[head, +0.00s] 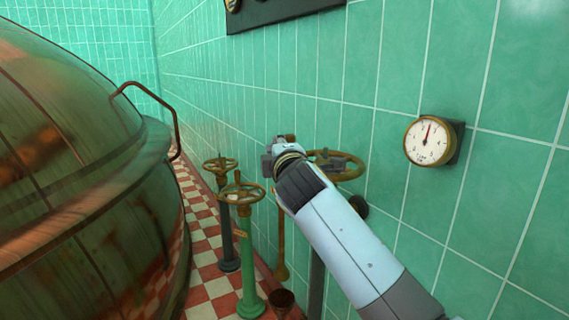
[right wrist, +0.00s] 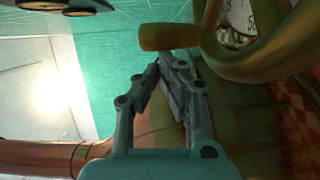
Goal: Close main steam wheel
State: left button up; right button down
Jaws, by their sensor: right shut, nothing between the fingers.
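A brass handwheel (head: 350,172) stands by the green wall, partly hidden behind my right arm. My right gripper (head: 273,158) is at its left side in the head view, with the fingers small and partly hidden. In the right wrist view a thick brass wheel rim (right wrist: 265,62) with a stubby handle knob (right wrist: 165,37) is close, just beyond and above the fingers. The right gripper (right wrist: 163,75) is shut and empty there; whether it touches the rim I cannot tell. No readable label marks which wheel is main steam. My left gripper is not in view.
Two more handwheels stand to the left, one on a dark post (head: 221,164) and one on a green post (head: 242,193). A large copper kettle (head: 70,150) fills the left. A gauge (head: 428,141) hangs on the wall. The checkered floor (head: 205,215) shows between.

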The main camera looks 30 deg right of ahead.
aim_at(326, 152)
pick_arm(q)
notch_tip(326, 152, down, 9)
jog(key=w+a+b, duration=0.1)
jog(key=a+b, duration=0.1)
jog(key=b, duration=0.9)
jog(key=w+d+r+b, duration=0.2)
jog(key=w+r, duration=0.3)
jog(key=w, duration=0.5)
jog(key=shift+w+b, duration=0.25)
jog(key=shift+b, duration=0.15)
pick_arm(e)
jog(key=w+d+m+g+h, duration=0.7)
jog(key=d+m+g+h, duration=0.3)
jog(key=d+g+h, duration=0.1)
jog(key=shift+w+d+m+g+h, duration=0.2)
jog(key=shift+d+m+g+h, duration=0.15)
jog(key=shift+d, duration=0.4)
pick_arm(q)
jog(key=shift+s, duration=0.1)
pick_arm(e)
jog(key=shift+d, duration=0.1)
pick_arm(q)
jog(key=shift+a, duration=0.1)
